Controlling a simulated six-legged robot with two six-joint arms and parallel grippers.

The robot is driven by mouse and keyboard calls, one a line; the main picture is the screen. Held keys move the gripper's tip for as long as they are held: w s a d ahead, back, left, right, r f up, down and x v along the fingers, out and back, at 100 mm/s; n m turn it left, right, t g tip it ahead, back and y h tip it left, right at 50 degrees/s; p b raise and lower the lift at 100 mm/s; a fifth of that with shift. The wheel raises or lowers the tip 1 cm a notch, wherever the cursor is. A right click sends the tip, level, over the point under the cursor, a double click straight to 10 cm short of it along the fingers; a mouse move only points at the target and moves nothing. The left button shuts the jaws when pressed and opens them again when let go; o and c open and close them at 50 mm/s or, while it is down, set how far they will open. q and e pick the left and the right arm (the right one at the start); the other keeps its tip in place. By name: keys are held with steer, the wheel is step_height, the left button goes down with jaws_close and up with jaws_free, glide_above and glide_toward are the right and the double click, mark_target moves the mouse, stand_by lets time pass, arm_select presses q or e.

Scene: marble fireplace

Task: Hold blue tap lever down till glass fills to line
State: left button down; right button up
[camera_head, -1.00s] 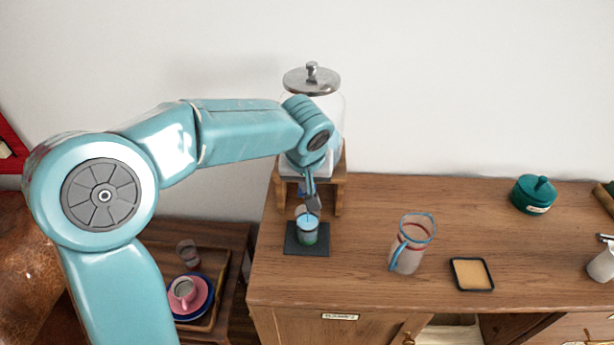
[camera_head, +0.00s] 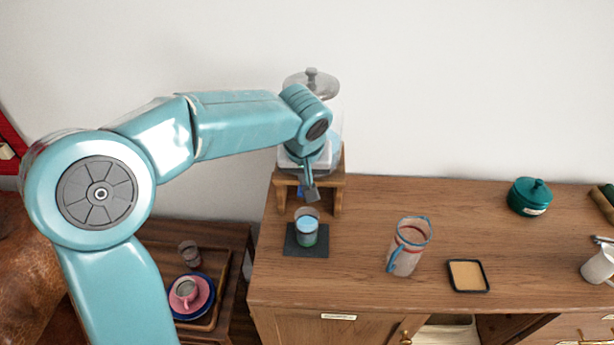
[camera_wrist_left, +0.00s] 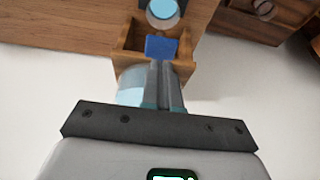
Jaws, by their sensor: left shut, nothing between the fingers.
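The glass dispenser (camera_head: 336,128) with a metal lid stands on a wooden stand (camera_head: 338,190) on the cabinet top, partly hidden by my left arm. The blue tap lever (camera_wrist_left: 160,47) shows in the left wrist view just beyond my fingertips; whether they touch it I cannot tell. The glass (camera_head: 307,228) stands upright on a dark mat (camera_head: 291,243) below the tap, with light blue liquid in it; it also shows in the left wrist view (camera_wrist_left: 162,10). My left gripper (camera_head: 311,195) is shut and empty, in front of the stand above the glass. My right gripper is not in view.
A pitcher (camera_head: 408,249) with a blue handle and a tan square coaster (camera_head: 467,275) stand to the right. A teal lidded pot (camera_head: 530,196) and a white mug (camera_head: 599,265) are farther right. A lower tray (camera_head: 217,312) with a pink cup (camera_head: 185,291) is at left.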

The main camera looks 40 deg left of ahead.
arm_select(q)
step_height(320, 180, up, 3)
steer(key=shift+r+p, duration=0.2)
steer(key=shift+p, duration=0.55)
steer(key=b+v, duration=0.1)
steer(key=v, duration=0.8)
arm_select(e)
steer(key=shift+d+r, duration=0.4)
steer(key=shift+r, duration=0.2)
arm_select(q)
steer(key=shift+w, duration=0.15)
steer(key=shift+d+r, duration=0.1)
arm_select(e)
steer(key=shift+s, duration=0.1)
